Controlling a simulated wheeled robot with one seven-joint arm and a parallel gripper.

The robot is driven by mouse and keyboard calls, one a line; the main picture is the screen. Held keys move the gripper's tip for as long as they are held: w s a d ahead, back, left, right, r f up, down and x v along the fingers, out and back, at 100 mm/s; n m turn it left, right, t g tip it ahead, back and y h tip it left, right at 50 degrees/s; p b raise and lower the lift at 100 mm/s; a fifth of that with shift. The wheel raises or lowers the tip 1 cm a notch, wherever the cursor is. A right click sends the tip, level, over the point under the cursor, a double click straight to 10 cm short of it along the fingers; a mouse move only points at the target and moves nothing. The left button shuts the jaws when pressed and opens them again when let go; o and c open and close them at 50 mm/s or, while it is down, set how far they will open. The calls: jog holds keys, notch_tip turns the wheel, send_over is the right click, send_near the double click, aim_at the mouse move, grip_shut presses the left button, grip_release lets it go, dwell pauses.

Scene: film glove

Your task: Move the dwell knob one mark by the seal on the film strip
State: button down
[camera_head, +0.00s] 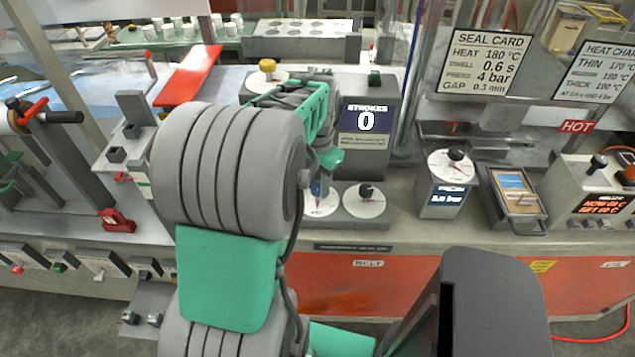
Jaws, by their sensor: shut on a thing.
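My gripper (317,186) is partly hidden behind my own arm. Its tip points down at the left of two white dials (323,208) on a grey console, and it is shut on that dial's knob, of which only a small blue part shows. The right dial (362,205) has a dark knob and stands free. No readable name shows on either dial. The seal card (485,62) lists dwell 0.6 s. I cannot make out a sealed film strip for certain.
A strokes display (365,122) reading 0 stands just behind the dials. A red plate (190,75) is at back left.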

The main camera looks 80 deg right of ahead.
aim_at(317, 187)
jog(key=c, duration=1)
grip_release()
notch_tip(317, 187, up, 8)
jog(key=shift+f+b, duration=0.1)
jog(key=shift+b, duration=0.3)
